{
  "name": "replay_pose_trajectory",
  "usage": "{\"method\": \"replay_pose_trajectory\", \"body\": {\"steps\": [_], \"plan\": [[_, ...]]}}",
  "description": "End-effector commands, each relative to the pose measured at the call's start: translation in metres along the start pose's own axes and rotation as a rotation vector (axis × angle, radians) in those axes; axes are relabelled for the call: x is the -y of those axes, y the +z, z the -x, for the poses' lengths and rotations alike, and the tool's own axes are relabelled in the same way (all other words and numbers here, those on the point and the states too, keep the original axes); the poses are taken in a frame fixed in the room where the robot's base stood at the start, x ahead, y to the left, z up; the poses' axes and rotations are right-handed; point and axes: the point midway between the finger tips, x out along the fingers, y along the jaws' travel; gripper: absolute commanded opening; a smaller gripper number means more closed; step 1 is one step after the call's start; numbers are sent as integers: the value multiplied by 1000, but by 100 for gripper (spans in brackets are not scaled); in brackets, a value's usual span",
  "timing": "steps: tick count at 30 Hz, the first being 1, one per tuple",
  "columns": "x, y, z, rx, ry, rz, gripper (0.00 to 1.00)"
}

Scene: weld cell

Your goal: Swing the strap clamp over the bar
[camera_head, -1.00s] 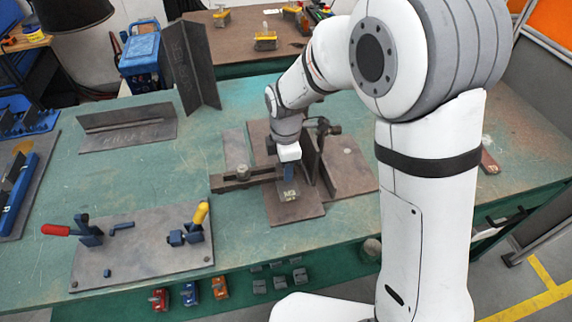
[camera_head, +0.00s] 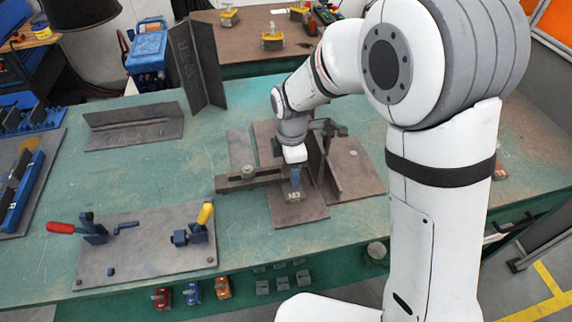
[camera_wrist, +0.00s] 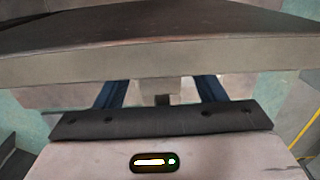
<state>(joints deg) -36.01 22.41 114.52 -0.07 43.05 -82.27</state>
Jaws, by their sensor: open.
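The strap clamp (camera_head: 232,184) is a dark flat strap with a round knob, at the left of the brown steel fixture (camera_head: 300,211) in the head view. Its right end reaches to my gripper (camera_head: 295,194), which points down over the fixture. In the wrist view my gripper's blue fingers (camera_wrist: 162,92) stand apart, with a small dark post between them. A broad steel piece (camera_wrist: 160,58) crosses that view and hides the fingertips. I cannot tell whether a finger touches the strap, nor which piece is the bar.
Upright steel plates (camera_head: 334,165) and a dark screw clamp (camera_head: 328,128) stand close right of my gripper. A plate with red- and yellow-handled toggle clamps (camera_head: 145,262) lies front left. An angle piece (camera_head: 135,127) lies behind it. Green tabletop between them is clear.

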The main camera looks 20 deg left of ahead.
Motion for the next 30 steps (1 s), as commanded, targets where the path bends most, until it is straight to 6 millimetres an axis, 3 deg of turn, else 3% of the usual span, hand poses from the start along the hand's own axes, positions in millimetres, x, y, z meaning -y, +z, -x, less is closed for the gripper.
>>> {"method": "replay_pose_trajectory", "body": {"steps": [4,15,30], "plan": [[0,-1,12,-1,3,0,64],[2,-1,70,0,4,1,64],[2,-1,78,0,1,1,64]]}}
